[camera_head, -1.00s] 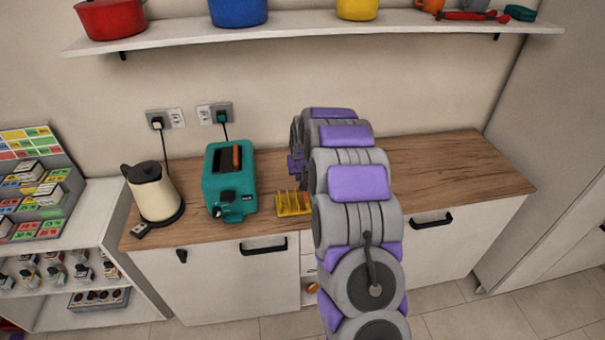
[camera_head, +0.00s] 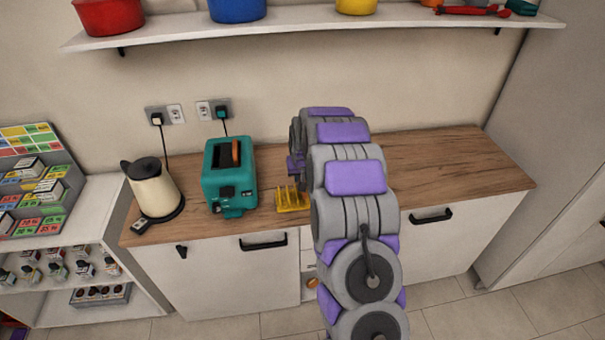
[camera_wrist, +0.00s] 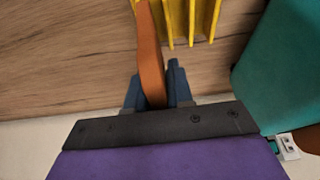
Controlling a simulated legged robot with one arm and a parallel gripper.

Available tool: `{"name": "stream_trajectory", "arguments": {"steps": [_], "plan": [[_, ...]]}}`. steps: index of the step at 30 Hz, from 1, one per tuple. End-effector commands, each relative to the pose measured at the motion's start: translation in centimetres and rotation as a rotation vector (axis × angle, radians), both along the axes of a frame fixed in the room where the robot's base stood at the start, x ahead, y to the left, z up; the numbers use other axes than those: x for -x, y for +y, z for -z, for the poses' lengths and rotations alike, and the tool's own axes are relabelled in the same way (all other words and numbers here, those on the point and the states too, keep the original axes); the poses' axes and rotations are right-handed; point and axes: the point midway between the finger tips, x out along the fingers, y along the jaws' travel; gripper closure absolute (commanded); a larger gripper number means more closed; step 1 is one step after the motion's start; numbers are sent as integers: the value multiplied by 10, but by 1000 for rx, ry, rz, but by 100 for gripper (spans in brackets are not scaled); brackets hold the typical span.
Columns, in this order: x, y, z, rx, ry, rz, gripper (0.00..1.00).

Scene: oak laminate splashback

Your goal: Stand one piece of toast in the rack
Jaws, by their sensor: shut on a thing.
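In the wrist view my gripper (camera_wrist: 154,76) is shut on a brown piece of toast (camera_wrist: 149,45), seen edge-on between the blue fingers. The yellow toast rack (camera_wrist: 191,22) is just beyond the fingers. The toast's far end lies beside the rack's left wires; I cannot tell whether it is inside a slot. In the head view the rack (camera_head: 291,200) stands on the counter, right of the teal toaster (camera_head: 229,180). Another brown slice (camera_head: 236,152) sticks up from the toaster. My arm hides the gripper's fingers and the held toast in the head view.
A cream kettle (camera_head: 153,187) stands left of the toaster. The wooden counter (camera_head: 448,175) is clear to the right of my arm. A white shelf (camera_head: 300,33) with pots runs above. The toaster (camera_wrist: 284,62) is close on the right in the wrist view.

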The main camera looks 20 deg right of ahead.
Motion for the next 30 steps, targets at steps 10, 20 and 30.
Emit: {"name": "stream_trajectory", "arguments": {"steps": [10,20,30], "plan": [[4,8,18,-6,16,-1,100],[2,7,19,-3,3,-1,100],[2,6,18,-2,-1,-1,74]]}}
